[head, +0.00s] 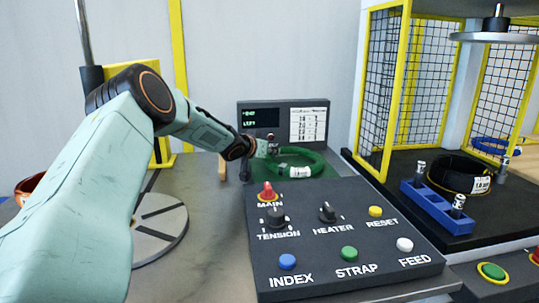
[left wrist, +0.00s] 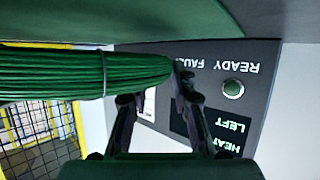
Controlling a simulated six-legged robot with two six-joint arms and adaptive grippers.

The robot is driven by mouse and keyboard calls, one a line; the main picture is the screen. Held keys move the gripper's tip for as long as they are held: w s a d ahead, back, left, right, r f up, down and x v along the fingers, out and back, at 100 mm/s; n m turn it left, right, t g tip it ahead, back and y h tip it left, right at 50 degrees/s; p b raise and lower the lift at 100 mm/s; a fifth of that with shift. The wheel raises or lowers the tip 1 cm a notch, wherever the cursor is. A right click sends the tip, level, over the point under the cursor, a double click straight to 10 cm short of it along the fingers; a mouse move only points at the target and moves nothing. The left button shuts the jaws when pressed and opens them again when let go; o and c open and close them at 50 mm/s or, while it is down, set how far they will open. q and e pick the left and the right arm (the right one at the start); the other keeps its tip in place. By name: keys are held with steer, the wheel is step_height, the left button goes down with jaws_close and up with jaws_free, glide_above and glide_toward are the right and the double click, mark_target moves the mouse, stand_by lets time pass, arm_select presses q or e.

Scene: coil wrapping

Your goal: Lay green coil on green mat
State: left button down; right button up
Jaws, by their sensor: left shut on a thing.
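The green coil (head: 318,160) is a ring with a white label, at the green mat (head: 262,173) behind the control panel in the head view. My left gripper (head: 272,148) is shut on the coil's left side. In the left wrist view the coil (left wrist: 85,72) is a bundle of green strands with a pale tie, its end between my fingers (left wrist: 155,88). A green surface (left wrist: 110,20) spans the top there, close to the coil. I cannot tell whether the coil touches the mat. My right gripper is not in view.
A dark control panel (head: 345,240) with buttons and knobs fills the front. A grey display unit (head: 280,108) stands right behind the coil. A black coil (head: 458,172) and blue holder (head: 436,207) lie at the right by a yellow-framed cage. A round grey plate (head: 160,222) is at left.

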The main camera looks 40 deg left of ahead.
arm_select(q)
steer(key=shift+s+r, duration=0.15)
steer(key=shift+r, duration=0.15)
steer(key=shift+f, duration=0.55)
steer(key=c, duration=1.1)
jaws_free()
steer(key=shift+d+f, duration=0.1)
steer(key=shift+f, duration=0.05)
